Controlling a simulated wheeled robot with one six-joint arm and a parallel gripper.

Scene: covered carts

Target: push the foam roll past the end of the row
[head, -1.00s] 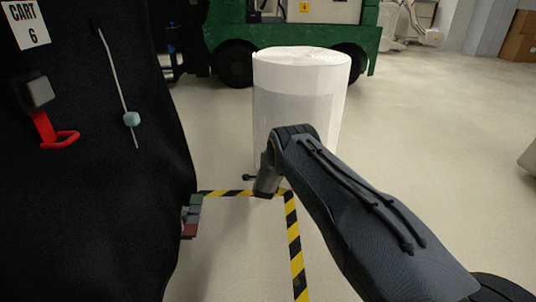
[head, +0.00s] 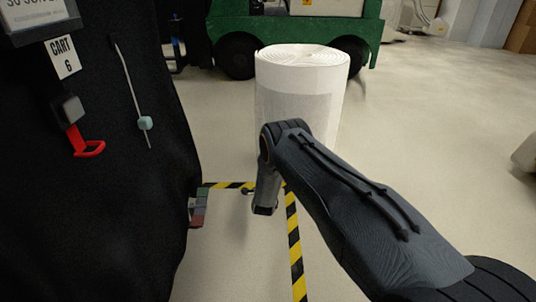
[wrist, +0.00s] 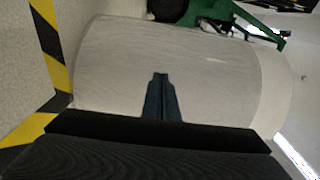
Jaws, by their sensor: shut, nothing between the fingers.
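The foam roll (head: 300,85) is a tall white cylinder standing upright on the floor, with its wound layers showing on top. In the head view my arm hides its lower front. It fills much of the wrist view (wrist: 110,75), lying sideways in that picture. My gripper (wrist: 160,78) shows there as narrow dark fingers, shut and empty, in front of the roll's side. I cannot tell whether the fingertips touch it. In the head view the fingers are not clearly visible; my wrist hangs low in front of the roll.
A black-covered cart (head: 95,200) with a "CART 6" label (head: 62,56) and red hook (head: 88,147) stands close on the left. Yellow-black floor tape (head: 294,245) forms a corner by the roll. A green vehicle (head: 225,28) stands behind. Floor to the right is open.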

